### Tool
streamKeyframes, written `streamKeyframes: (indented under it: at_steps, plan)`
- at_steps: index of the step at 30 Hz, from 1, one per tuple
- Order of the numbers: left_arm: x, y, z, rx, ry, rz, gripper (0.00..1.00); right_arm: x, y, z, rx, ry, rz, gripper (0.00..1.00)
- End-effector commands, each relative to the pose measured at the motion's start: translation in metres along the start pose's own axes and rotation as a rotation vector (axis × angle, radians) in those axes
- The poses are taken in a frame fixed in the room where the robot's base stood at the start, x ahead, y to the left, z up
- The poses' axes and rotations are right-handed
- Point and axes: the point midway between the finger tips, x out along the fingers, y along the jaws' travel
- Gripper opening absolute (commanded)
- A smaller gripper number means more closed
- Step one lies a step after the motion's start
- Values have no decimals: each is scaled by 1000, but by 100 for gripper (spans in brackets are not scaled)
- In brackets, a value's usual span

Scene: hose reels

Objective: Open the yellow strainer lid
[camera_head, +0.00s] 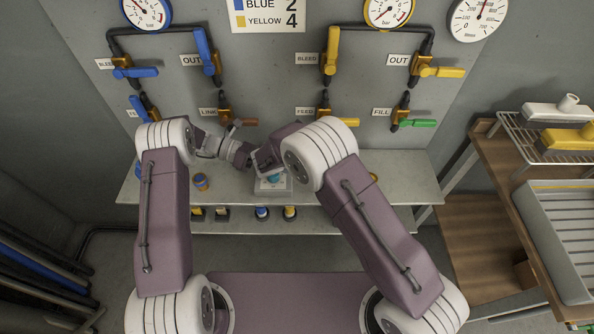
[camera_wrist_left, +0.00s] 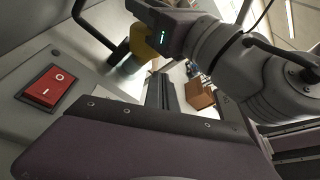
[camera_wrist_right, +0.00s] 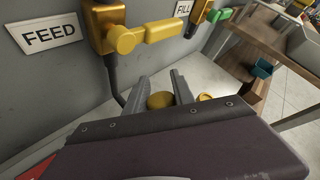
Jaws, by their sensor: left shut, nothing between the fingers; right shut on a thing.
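In the right wrist view my right gripper (camera_wrist_right: 165,96) is shut on a round yellow piece (camera_wrist_right: 160,100), which looks like the yellow strainer lid. The fingers lie on both sides of it. In the left wrist view a yellow piece (camera_wrist_left: 144,46) shows beside my right gripper's body, with a greyish part below it. My left gripper (camera_wrist_left: 165,94) is shut and empty, close to my right gripper. In the head view my arms meet over the bench and hide the fingertips and most of the strainer.
A grey bench (camera_head: 410,182) runs below the wall panel. A red rocker switch (camera_wrist_left: 45,86) is near my left gripper. A yellow valve handle (camera_wrist_right: 165,30) is above my right gripper. A yellow ring (camera_wrist_right: 205,97) is nearby. A wooden stand (camera_head: 480,225) is at the right.

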Motion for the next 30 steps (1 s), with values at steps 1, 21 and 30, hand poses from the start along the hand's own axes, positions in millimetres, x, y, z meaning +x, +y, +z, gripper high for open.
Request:
streamKeyframes:
  at_steps: [1, 21, 30]
  plan:
    - [9, -1, -1, -1, 3, -3, 0, 1, 0, -3, -3, 5, -1, 0]
    - [89, 0, -2, 1, 4, 2, 0, 1, 0, -3, -3, 6, -1, 0]
    - [86, 0, 6, 5, 3, 3, 0, 1, 0, -3, -3, 6, -1, 0]
